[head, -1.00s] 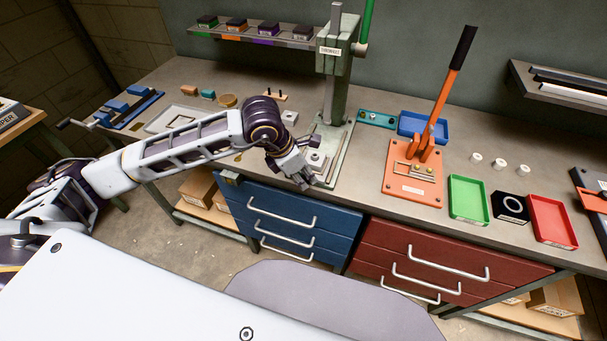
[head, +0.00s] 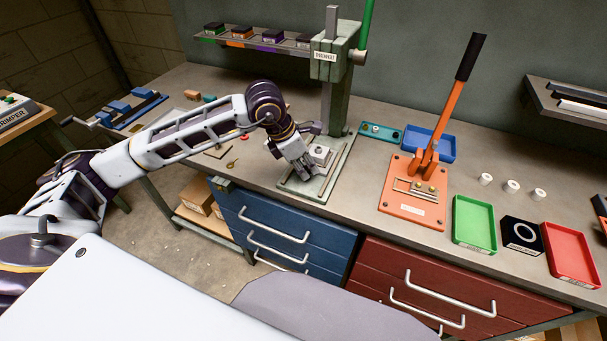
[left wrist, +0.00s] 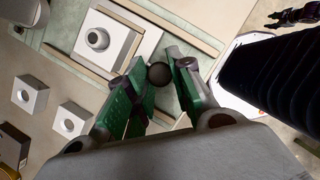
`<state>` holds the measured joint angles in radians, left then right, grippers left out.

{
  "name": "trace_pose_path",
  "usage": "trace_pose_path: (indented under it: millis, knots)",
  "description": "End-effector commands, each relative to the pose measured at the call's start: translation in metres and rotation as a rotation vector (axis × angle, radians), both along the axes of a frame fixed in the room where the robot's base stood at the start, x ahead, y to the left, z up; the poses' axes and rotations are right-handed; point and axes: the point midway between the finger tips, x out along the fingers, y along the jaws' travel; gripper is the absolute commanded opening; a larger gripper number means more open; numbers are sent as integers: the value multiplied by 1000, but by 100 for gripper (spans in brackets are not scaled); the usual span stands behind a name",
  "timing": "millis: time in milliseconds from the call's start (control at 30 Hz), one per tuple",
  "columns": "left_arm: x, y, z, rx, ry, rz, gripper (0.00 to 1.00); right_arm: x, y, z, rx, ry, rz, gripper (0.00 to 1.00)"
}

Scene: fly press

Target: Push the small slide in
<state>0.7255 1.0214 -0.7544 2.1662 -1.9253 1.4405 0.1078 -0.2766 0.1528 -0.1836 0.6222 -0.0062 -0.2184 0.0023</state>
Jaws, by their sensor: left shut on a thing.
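The small slide (left wrist: 120,55) is a pale plate between two tan rails on the green base of the fly press (head: 338,105). It carries a white block (left wrist: 97,38) with a round dark hole, which also shows in the head view (head: 320,153). At the slide's near end is a dark round knob (left wrist: 158,75). My left gripper (left wrist: 155,90) is shut on this knob, with its green-padded fingers on either side. In the head view my left gripper (head: 305,168) is low at the press base, in front of the block.
Two white blocks with holes (left wrist: 72,118) stand beside the press base. An orange lever press (head: 412,190), a blue tray (head: 428,155), a green tray (head: 474,222) and a red tray (head: 571,254) are to the right. The shelf (head: 255,42) with several dark blocks is behind.

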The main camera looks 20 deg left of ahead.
Motion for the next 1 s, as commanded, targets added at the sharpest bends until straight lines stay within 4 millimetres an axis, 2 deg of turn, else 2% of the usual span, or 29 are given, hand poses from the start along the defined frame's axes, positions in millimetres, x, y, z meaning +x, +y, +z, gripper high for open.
trace_pose_path:
  millis: [167,333,500,733,767,900,1000]
  knots:
    - [22,-1,1,-1,-5,2,0,-1,8,-7,7,6,-3,40]
    - [37,-1,1,0,-4,1,0,18,20,-5,20,-18,-4,40]
    - [41,-1,1,0,-4,0,0,30,23,-3,24,-28,-5,40]
    - [42,-1,3,-1,-8,2,0,29,17,-3,17,-27,-4,40]
    - [43,-1,3,-1,-9,2,25,28,16,-3,16,-27,-4,40]
    - [42,-1,3,-1,-7,2,43,23,9,-4,8,-19,-3,40]
    - [41,-1,2,0,-5,2,46,22,6,-4,4,-17,-2,40]
